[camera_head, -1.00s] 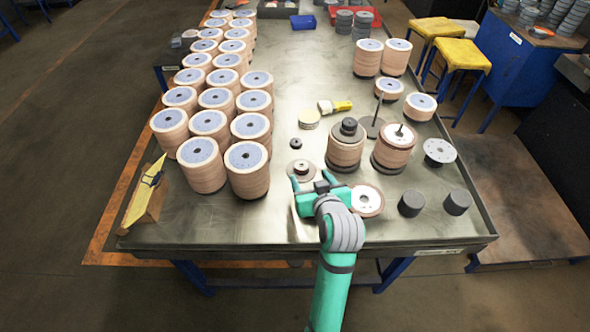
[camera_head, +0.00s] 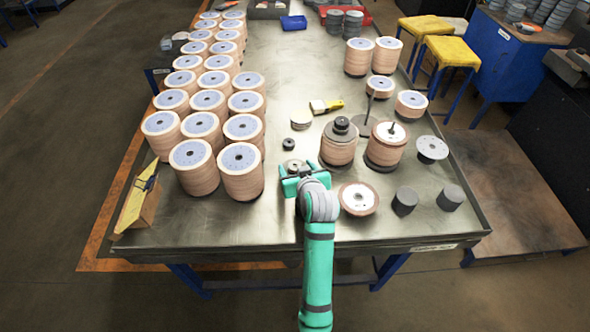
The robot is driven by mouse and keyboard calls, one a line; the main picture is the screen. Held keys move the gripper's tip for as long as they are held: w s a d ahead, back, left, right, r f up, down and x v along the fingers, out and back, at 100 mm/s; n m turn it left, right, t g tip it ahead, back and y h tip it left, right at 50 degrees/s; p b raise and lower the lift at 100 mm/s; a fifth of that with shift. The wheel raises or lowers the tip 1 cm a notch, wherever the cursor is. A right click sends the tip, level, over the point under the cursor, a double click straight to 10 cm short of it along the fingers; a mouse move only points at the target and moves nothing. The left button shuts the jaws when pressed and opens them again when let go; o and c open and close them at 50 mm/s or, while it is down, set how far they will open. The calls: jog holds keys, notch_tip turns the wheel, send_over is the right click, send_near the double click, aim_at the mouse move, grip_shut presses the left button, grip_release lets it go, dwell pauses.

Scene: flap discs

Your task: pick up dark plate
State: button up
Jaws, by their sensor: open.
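My gripper (camera_head: 299,169) is open, with its two green fingers pointing away over the front middle of the table. A small flat disc with a dark hub (camera_head: 294,166) shows between and just beyond the fingers, partly hidden by my gripper; I cannot tell whether they touch. A small dark ring-like plate (camera_head: 288,144) lies alone on the table farther back. A dark round plate with an upright rod (camera_head: 364,128) stands to the right, behind the stacks. I cannot tell which of these is the dark plate meant.
Tall flap disc stacks (camera_head: 242,172) fill the left. A stack with a dark top (camera_head: 338,145) and a stack on a spindle (camera_head: 385,146) stand right of my gripper. A flat disc (camera_head: 358,199) and two dark cylinders (camera_head: 405,201) lie at front right. The front-left table (camera_head: 220,222) is clear.

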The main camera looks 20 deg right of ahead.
jog(key=shift+r, duration=0.1)
jog(key=c, duration=1.5)
